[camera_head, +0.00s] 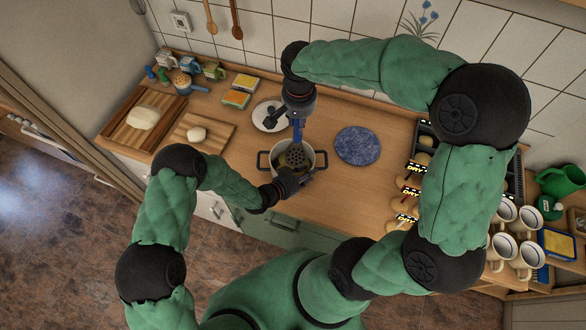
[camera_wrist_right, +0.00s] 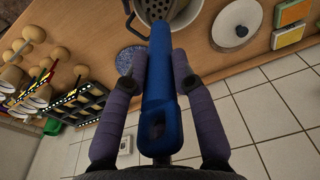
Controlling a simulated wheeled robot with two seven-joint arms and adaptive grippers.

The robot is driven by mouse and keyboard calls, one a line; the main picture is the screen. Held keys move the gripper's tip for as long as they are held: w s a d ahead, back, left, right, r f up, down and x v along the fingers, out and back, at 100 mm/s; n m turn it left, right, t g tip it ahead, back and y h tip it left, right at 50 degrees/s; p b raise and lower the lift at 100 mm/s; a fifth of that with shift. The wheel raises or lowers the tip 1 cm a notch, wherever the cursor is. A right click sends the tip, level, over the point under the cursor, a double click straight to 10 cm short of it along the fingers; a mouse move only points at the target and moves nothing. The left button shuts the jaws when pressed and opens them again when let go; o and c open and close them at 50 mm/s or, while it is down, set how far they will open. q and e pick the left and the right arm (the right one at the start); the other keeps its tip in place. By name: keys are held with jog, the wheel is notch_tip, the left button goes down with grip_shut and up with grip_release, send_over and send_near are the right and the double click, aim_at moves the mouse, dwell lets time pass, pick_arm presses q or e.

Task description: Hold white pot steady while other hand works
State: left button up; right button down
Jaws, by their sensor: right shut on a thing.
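The white pot (camera_head: 308,153) stands on the wooden counter, with dark handles on its left and right sides. My left gripper (camera_head: 311,174) is at the pot's near right rim; whether its fingers are closed on the rim is too small to tell. My right gripper (camera_head: 297,117) is above the pot's far side, shut on the blue handle of a masher (camera_wrist_right: 158,80). The masher's grey perforated head (camera_head: 295,155) is down inside the pot. In the right wrist view, the pot (camera_wrist_right: 188,20) is partly cut off at the top, and the purple fingers flank the blue handle.
Cutting boards (camera_head: 217,127) with dough are at the left. A dark rack (camera_head: 424,135) and several mugs (camera_head: 504,246) are at the right.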

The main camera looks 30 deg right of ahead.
pick_arm(q)
jog(key=v, duration=1.2)
